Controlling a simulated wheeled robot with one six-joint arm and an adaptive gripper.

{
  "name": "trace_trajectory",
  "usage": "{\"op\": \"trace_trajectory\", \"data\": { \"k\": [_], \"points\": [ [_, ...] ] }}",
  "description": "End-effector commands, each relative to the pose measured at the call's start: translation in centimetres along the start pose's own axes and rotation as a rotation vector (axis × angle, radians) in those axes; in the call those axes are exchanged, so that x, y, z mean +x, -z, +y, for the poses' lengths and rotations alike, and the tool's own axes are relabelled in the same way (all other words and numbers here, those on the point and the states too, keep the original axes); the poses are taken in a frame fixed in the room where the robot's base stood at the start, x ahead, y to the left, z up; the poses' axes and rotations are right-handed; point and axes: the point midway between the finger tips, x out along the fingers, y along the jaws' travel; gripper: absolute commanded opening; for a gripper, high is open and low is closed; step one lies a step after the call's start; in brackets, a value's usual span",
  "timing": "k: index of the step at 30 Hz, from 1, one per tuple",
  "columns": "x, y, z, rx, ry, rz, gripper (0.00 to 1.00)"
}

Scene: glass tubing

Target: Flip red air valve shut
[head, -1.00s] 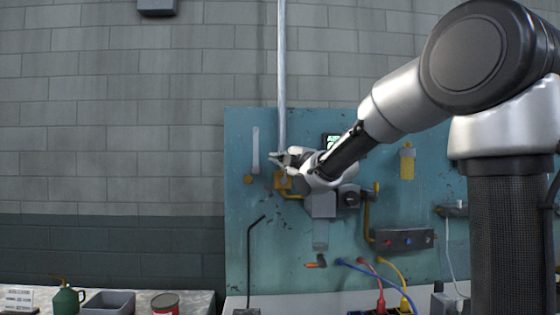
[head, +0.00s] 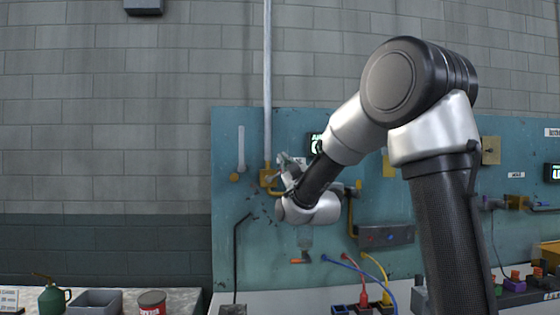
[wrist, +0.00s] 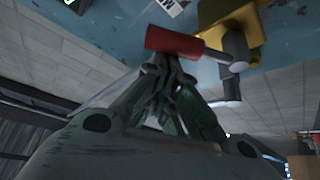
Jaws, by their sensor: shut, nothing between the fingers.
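The valve's red handle (wrist: 173,42) shows in the wrist view, on a pale metal stem leading right to a grey pivot and the yellow valve body (wrist: 232,18). My gripper (wrist: 166,62) is shut and empty. Its fingertips are right at the underside of the red handle; whether they touch it I cannot tell. In the head view, my gripper (head: 283,160) is at the yellow valve body (head: 267,178) below the vertical pipe, pointing up and left. The red handle cannot be made out there.
The teal panel (head: 230,220) carries a grey box with knobs (head: 386,236), yellow pipework and an orange-tipped fitting (head: 300,261) lower down. Coloured cables hang below. A green can (head: 54,298), grey bin (head: 95,302) and red tin (head: 151,302) stand on the left bench.

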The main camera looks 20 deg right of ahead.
Motion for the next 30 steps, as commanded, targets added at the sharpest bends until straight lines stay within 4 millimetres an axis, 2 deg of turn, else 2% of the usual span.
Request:
{"op": "trace_trajectory", "data": {
  "k": [15, 30],
  "points": [
    [-1.6, -2.7, 0.4, 0.357, -0.21, 0.0, 0.0],
    [-2.1, -3.6, 0.3, 0.473, -0.279, -0.001, 0.0]
  ]
}}
